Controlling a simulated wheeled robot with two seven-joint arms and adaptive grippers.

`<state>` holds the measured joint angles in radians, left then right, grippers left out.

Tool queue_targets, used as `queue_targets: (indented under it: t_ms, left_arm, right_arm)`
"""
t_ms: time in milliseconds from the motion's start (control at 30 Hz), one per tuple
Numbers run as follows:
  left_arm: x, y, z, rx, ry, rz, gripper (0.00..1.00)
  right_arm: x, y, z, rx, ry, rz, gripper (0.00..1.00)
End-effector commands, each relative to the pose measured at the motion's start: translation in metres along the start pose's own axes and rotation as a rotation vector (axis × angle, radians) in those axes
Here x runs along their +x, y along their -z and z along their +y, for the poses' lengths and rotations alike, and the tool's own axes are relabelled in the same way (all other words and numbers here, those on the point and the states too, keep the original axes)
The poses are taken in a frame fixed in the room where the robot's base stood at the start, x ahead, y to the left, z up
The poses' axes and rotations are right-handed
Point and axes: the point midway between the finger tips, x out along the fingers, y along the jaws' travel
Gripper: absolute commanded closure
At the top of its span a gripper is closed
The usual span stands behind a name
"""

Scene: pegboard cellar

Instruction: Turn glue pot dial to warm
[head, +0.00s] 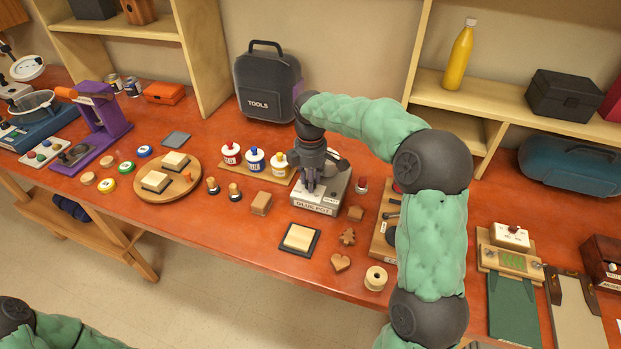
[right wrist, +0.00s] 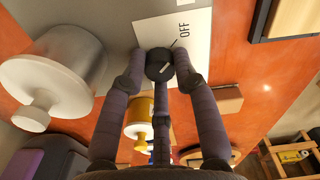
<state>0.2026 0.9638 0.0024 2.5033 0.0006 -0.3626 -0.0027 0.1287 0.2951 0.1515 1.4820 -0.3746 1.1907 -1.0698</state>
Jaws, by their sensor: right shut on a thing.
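The glue pot (head: 329,199) is a grey box with a "GLUE POT" label on its front, standing mid-table. My right gripper (head: 311,186) reaches down onto it from above. In the right wrist view, my right gripper (right wrist: 160,72) is shut on the small dark dial (right wrist: 158,62), with fingers on both sides of it. A light line on the dial's top slants toward the upper right, roughly toward the "OFF" mark on the white plate (right wrist: 199,45). The warm mark is not readable. My left gripper is out of view; only part of that arm shows at bottom left.
Red, blue and yellow glue bottles (head: 255,160) stand left of the pot. A wooden block (head: 261,203) and a framed tile (head: 299,238) lie in front. A tool board (head: 384,235) is at the right, partly behind my arm. A black tool case (head: 267,85) stands behind.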

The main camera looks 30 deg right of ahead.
Motion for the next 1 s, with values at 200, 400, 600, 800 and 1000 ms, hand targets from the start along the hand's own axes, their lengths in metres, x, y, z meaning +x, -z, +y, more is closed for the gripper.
queue_targets:
  t_ms: [200,400,600,800,1000]
  left_arm:
    - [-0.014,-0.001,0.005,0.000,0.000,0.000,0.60]
    - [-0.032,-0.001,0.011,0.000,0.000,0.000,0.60]
    - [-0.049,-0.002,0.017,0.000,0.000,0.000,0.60]
    - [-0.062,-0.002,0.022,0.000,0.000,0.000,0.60]
    - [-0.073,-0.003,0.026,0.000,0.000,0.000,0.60]
  right_arm:
    - [-0.002,0.000,-0.001,0.096,0.003,-0.002,1.00]
    - [-0.003,0.000,-0.001,0.257,0.004,-0.002,1.00]
    - [-0.003,0.000,-0.001,0.448,0.003,-0.001,1.00]
    - [-0.002,0.000,-0.001,0.638,0.003,-0.002,1.00]
    - [-0.001,0.000,-0.001,0.827,0.003,-0.003,1.00]
